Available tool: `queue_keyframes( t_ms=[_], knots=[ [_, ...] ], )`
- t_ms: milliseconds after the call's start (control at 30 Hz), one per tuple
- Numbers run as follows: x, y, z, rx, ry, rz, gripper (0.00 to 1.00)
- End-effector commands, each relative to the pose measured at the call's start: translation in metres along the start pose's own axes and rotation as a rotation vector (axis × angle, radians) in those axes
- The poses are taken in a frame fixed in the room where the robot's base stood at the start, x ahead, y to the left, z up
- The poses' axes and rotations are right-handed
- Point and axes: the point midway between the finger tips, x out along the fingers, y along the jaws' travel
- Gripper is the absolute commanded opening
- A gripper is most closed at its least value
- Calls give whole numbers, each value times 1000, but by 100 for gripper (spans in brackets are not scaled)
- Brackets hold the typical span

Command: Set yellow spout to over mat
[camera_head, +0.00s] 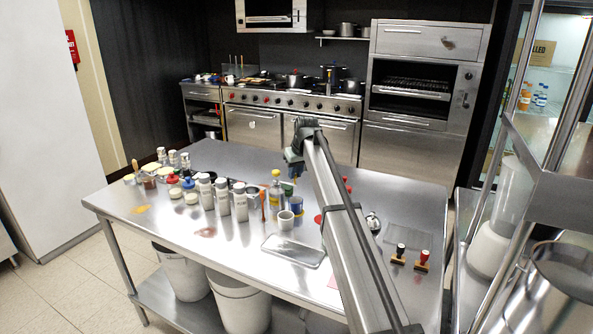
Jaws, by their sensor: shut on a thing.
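My gripper (294,164) hangs at the end of my arm above the middle of the steel table, pointing down. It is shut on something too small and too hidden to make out. A flat grey patch (403,236), possibly the mat, lies on the right part of the table. My arm crosses the table and hides part of its middle.
The steel table (160,224) carries several white bottles (222,197) and small jars at left. A white cup (286,220), a blue mug (296,205) and a metal tray (294,250) are near the middle. A steel rack borders the right.

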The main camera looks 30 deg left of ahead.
Motion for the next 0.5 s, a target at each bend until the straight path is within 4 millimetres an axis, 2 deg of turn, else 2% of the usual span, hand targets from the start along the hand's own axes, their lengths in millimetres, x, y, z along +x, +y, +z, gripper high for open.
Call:
queue_keyframes(
  t_ms=[200,500],
  knots=[
    [-2,-6,5,90,-1,38,0],
    [-3,-9,7,137,-2,57,0]
  ],
)
